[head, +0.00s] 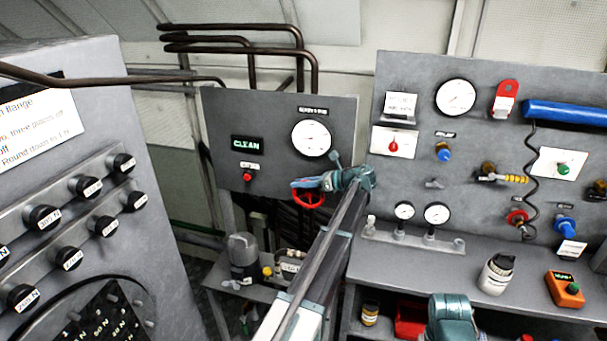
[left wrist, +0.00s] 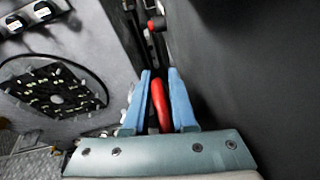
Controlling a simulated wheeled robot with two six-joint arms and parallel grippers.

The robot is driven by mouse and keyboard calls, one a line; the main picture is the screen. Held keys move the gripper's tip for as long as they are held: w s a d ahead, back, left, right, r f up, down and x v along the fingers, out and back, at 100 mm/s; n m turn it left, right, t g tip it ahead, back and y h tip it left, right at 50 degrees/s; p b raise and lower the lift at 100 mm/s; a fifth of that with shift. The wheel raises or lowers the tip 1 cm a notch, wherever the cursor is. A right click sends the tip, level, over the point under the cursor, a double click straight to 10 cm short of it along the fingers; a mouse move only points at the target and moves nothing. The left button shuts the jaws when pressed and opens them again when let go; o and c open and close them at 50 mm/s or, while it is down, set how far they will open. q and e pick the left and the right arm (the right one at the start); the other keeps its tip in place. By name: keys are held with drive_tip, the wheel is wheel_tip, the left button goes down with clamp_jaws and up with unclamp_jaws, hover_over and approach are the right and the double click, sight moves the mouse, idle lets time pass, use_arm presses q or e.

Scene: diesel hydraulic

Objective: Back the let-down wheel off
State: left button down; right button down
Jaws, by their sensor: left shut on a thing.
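The red let-down wheel (head: 309,198) is on the lower part of the grey gauge panel (head: 270,120) in the head view, partly hidden by my left gripper (head: 297,184). In the left wrist view, a red piece of the wheel's rim (left wrist: 160,104) lies between the two blue fingers of my left gripper (left wrist: 160,82), which is shut on it. Above the wheel the panel carries a round white gauge (head: 312,138), its reading too small to tell. A teal part of my right arm shows at the bottom, but its fingers do not.
A lit display (head: 247,144) reads CLEAN, above a red button (head: 247,178). A console with black knobs (head: 42,217) stands at left. A second panel with gauges and valves (head: 456,97) is at right, above a bench with a white bottle (head: 496,274) and an orange box (head: 565,289).

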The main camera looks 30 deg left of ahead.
use_arm(q)
drive_tip(key=shift+s, duration=0.2)
drive_tip(key=shift+f+h, duration=0.2)
drive_tip(key=shift+h, duration=0.1)
use_arm(e)
drive_tip(key=shift+r, duration=0.45)
use_arm(q)
drive_tip(key=c, duration=1.1)
unclamp_jaws()
drive_tip(key=shift+o, duration=1.3)
drive_tip(key=shift+s+r, duration=0.1)
drive_tip(key=shift+s, duration=0.05)
use_arm(e)
drive_tip(key=shift+s, duration=0.15)
